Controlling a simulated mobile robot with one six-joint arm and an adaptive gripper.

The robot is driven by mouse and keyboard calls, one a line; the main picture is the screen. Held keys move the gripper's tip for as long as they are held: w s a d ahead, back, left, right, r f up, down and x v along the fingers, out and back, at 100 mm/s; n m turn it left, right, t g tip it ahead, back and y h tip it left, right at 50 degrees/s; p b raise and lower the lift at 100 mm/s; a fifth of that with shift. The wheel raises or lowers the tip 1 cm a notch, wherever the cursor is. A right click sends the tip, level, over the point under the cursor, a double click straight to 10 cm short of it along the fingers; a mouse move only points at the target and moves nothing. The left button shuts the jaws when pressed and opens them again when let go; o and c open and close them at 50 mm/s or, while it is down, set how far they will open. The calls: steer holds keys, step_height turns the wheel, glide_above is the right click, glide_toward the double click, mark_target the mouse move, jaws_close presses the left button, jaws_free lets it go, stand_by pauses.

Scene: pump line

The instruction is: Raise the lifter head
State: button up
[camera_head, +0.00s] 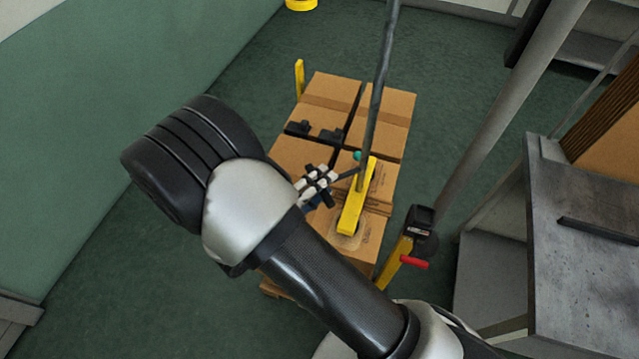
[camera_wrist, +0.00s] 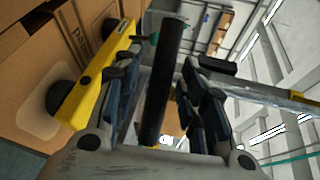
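The lifter head is a yellow bar (camera_head: 356,200) with dark round suction cups beneath it, over the cardboard boxes. In the wrist view, the yellow bar (camera_wrist: 92,88) lies at left, with its cups close to or on the cardboard; contact is unclear. A dark lifter tube (camera_head: 380,85) rises above the bar. A small green knob (camera_head: 357,155) is beside the tube. My gripper (camera_head: 322,186) is just left of the bar. In the wrist view, its fingers are spread, with a black bar-shaped handle (camera_wrist: 164,85) between them and gaps visible on both sides.
Cardboard boxes (camera_head: 330,88) stand on a pallet. A yellow post with a black box and red handle (camera_head: 413,263) stands at right, near a grey pole (camera_head: 500,120) and a grey metal bench (camera_head: 585,240). Green floor (camera_head: 245,65) is free at upper left.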

steer(key=shift+c, duration=0.2)
jaws_close()
stand_by(0.4)
